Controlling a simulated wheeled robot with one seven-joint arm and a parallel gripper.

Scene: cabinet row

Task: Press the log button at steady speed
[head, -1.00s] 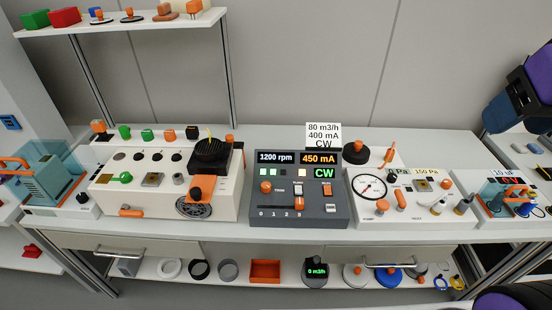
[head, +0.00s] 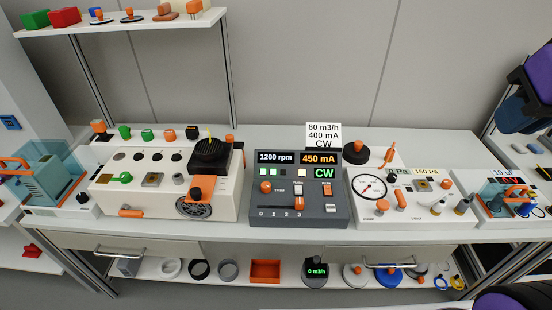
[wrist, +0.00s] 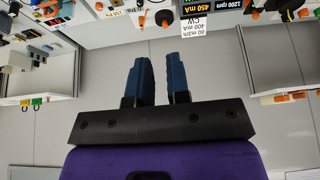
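A dark grey control box (head: 257,212) stands in the middle of the bench in the head view. Its displays read 1200 rpm, 450 mA and CW. Its face carries an orange knob (head: 265,187), a black knob (head: 279,198), an orange slider (head: 299,203) over a 0 to 3 scale, and pale switches (head: 330,208). I cannot read which control is the log button. A card (head: 323,135) behind it reads 80 m3/h, 400 mA, CW. My gripper (wrist: 161,57) shows in the wrist view, its two blue fingers apart with nothing between them, clear of the box.
A cream unit (head: 110,200) stands left of the box and a white gauge unit (head: 400,217) stands right of it. The lower shelf holds an orange tray (head: 265,281) and a small meter reading 0 m3/h (head: 316,272). My arm is at the upper right.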

